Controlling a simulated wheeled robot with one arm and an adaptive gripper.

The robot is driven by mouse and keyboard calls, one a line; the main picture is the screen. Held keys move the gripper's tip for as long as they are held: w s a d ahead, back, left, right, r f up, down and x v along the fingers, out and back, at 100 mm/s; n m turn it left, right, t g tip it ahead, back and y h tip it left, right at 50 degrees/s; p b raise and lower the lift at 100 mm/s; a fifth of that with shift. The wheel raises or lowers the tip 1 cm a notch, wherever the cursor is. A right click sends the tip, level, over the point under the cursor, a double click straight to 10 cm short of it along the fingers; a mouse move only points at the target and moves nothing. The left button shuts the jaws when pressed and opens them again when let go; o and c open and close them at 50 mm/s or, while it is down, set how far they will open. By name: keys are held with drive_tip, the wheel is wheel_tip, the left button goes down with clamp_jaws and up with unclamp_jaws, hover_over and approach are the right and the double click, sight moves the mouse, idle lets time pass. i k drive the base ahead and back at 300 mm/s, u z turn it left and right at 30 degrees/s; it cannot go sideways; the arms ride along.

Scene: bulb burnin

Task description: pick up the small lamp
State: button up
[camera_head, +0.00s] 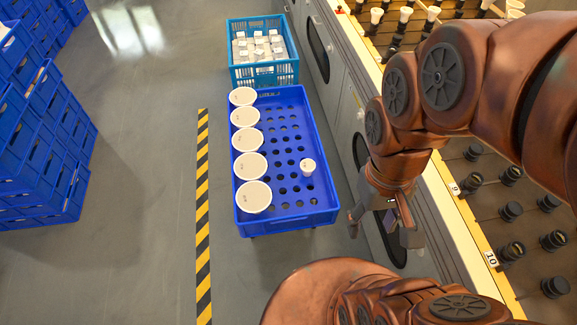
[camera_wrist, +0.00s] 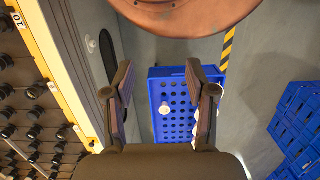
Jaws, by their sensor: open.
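The small lamp (camera_head: 308,166) is a small white bulb standing in the blue crate (camera_head: 290,222), right of a row of larger white lamps (camera_head: 254,196). It also shows in the wrist view (camera_wrist: 164,108), seen between and beyond the fingers. My gripper (camera_head: 378,216) is to the right of the crate's near right corner, apart from the lamp, beside the machine front. In the wrist view my gripper (camera_wrist: 162,80) has its two fingers wide apart with nothing between them.
A lighter blue crate (camera_head: 264,76) with pale items stands behind. The machine (camera_head: 345,90) with rows of dark sockets (camera_head: 510,212) runs along the right. Blue crates are stacked (camera_head: 40,130) at left. A yellow-black floor stripe (camera_head: 203,215) borders clear grey floor.

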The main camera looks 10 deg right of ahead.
sight(308, 165)
drive_tip(key=u, duration=0.05)
drive_tip(key=k, duration=1.1)
drive_tip(key=u, duration=0.9)
drive_tip(key=i, duration=1.35)
drive_tip(key=z, duration=0.3)
